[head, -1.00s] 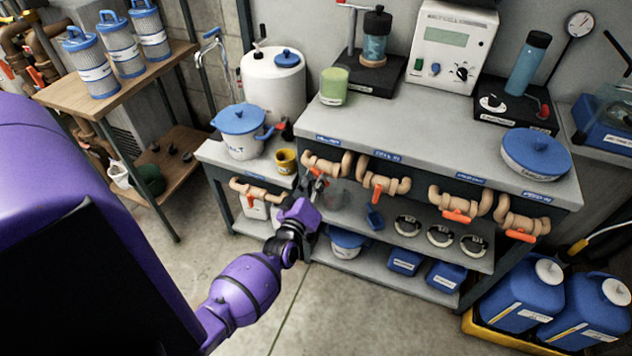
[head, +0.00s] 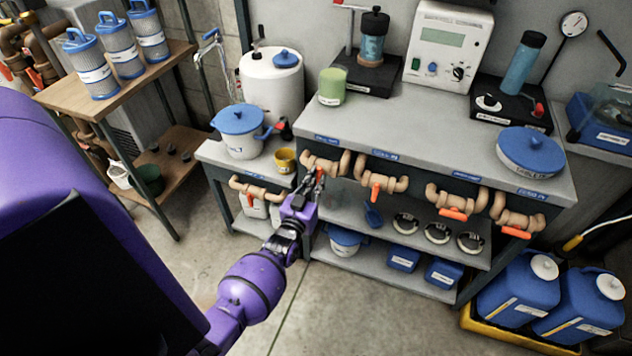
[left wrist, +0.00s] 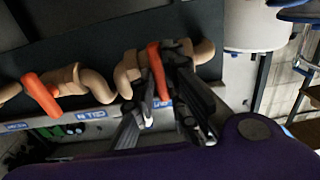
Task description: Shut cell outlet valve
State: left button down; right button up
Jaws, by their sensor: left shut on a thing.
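A row of tan pipe valves with orange handles runs along the bench front in the head view. The leftmost valve of the main bench (head: 325,162) has its orange handle (left wrist: 156,68) between the fingers of my left gripper (head: 317,184). In the left wrist view the gripper (left wrist: 163,103) is shut on this handle, which lies across its pipe. The fingers partly hide the valve. The second valve's handle (head: 375,190) hangs down across its pipe. The third (head: 453,214) and fourth (head: 516,232) handles lie along theirs. The valve labels are too small to read surely. My right gripper is not in view.
The grey bench (head: 425,135) carries instruments and a blue-lidded tub (head: 530,153). A lower side bench (head: 218,157) with a lidded pot and yellow cup (head: 285,160) stands left. Blue jugs (head: 518,290) stand at right. The floor in front is mostly clear.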

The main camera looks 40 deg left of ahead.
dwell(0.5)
pick_arm(q)
jog(key=c, duration=1.8)
grip_release()
jog(key=shift+o, duration=0.2)
jog(key=v, duration=1.2)
jog(key=shift+f, duration=0.1)
